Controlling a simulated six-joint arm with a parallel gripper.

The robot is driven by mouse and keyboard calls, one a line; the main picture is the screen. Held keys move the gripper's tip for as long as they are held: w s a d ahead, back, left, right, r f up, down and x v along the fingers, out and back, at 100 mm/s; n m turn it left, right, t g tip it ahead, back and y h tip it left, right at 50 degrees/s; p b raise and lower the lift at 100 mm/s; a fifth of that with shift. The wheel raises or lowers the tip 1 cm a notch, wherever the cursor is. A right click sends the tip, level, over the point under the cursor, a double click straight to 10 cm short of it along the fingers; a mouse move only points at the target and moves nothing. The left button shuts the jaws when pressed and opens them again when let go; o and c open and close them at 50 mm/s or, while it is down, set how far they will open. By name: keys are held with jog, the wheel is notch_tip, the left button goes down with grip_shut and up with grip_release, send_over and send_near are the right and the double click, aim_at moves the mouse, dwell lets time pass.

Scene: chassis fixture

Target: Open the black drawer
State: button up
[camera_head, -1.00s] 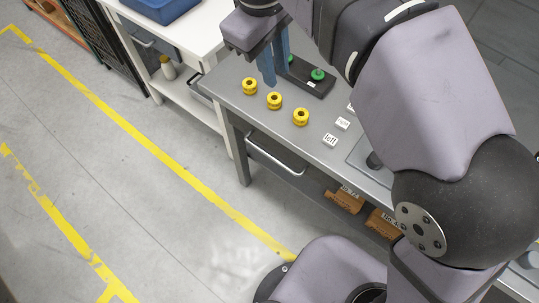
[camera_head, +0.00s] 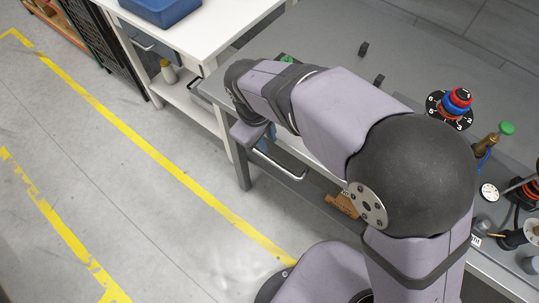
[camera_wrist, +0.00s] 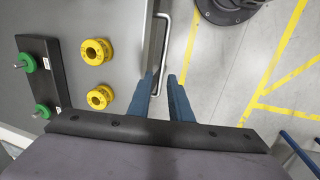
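The drawer under the front edge of the grey table shows a dark front and a silver bar handle (camera_head: 285,162) in the head view. My gripper (camera_head: 268,137) is at the left end of this handle, pointing down. In the wrist view the same handle (camera_wrist: 166,45) runs up from between the two blue fingers of my gripper (camera_wrist: 161,76). The fingers are apart, with a visible gap, one on the table side and one on the floor side. Contact with the bar cannot be told. The drawer looks shut against the table; its front is mostly hidden.
Yellow rings (camera_wrist: 97,51) and a black block with green knobs (camera_wrist: 39,70) sit on the tabletop beside my gripper. A white table (camera_head: 205,35) with a blue bin (camera_head: 160,8) stands at the left. The floor before the drawer is clear.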

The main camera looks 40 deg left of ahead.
send_near(271, 160)
jog(key=shift+w+f+p, duration=0.2)
jog(key=shift+w+f, duration=0.05)
jog(key=shift+f, duration=1)
jog(key=shift+w+f+p, duration=0.2)
jog(key=shift+f, duration=1)
jog(key=shift+w+f+p, duration=0.2)
jog(key=shift+w+f, duration=0.05)
jog(key=shift+f, duration=1)
grip_shut()
